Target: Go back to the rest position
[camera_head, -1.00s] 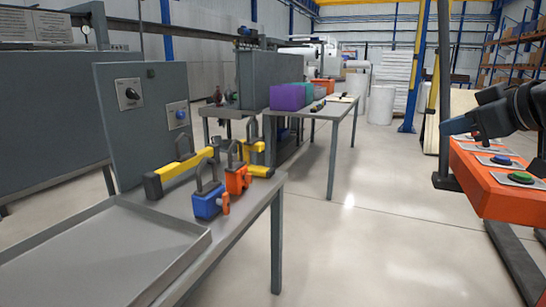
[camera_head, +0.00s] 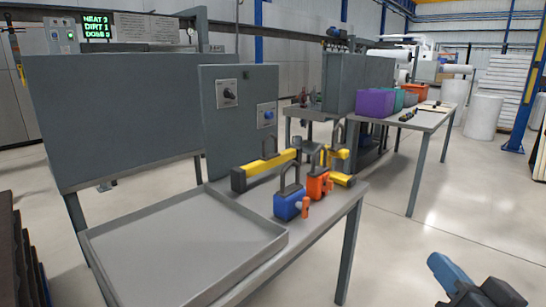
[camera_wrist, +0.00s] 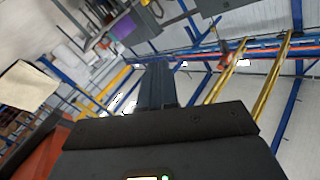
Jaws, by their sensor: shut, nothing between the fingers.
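My gripper (camera_head: 440,264) is at the lower right of the head view, with blue fingers closed together and nothing held. It is over open floor, to the right of the table with the padlocks and apart from it. In the wrist view the closed blue fingers (camera_wrist: 157,85) point away from the dark gripper body, with the hall's far structure behind them. The rest of my arm is mostly cut off by the frame's lower edge.
A grey table with a shallow tray (camera_head: 185,250) holds a blue padlock (camera_head: 288,205), an orange padlock (camera_head: 318,186) and a yellow bar (camera_head: 262,168). A panel (camera_head: 240,120) stands behind. Purple bin (camera_head: 374,103) sits on a farther table. Floor at right is clear.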

